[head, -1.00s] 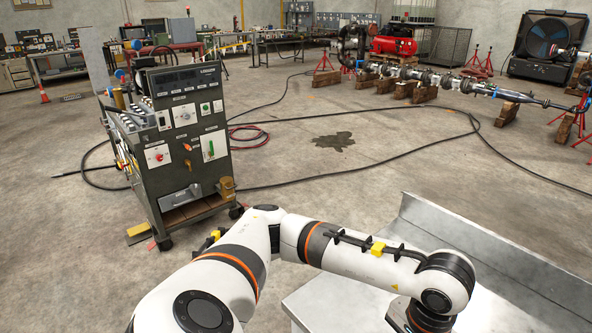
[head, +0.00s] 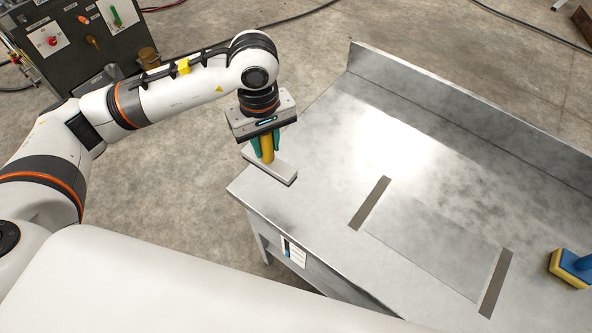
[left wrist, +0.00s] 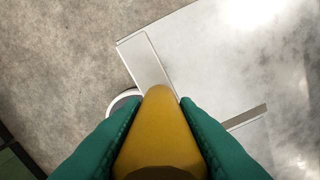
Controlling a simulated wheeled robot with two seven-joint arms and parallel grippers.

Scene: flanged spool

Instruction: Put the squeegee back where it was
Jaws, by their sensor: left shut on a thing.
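The squeegee has a yellow handle (head: 267,150) and a long pale grey head (head: 271,168). My left gripper (head: 265,143), with green fingers, points down and is shut on the handle. It holds the squeegee at the left corner of the metal table (head: 330,150); whether the head touches the top I cannot tell. In the left wrist view the yellow handle (left wrist: 160,130) sits between the green fingers and hides part of the pale head (left wrist: 147,62). My right gripper is out of view.
Two dark strips (head: 370,203) (head: 496,283) flank a smooth grey patch on the table. A blue and yellow scrubber (head: 574,268) stands at the right. A raised lip (head: 450,110) runs along the back. A dark control cabinet (head: 80,45) stands on the floor at left.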

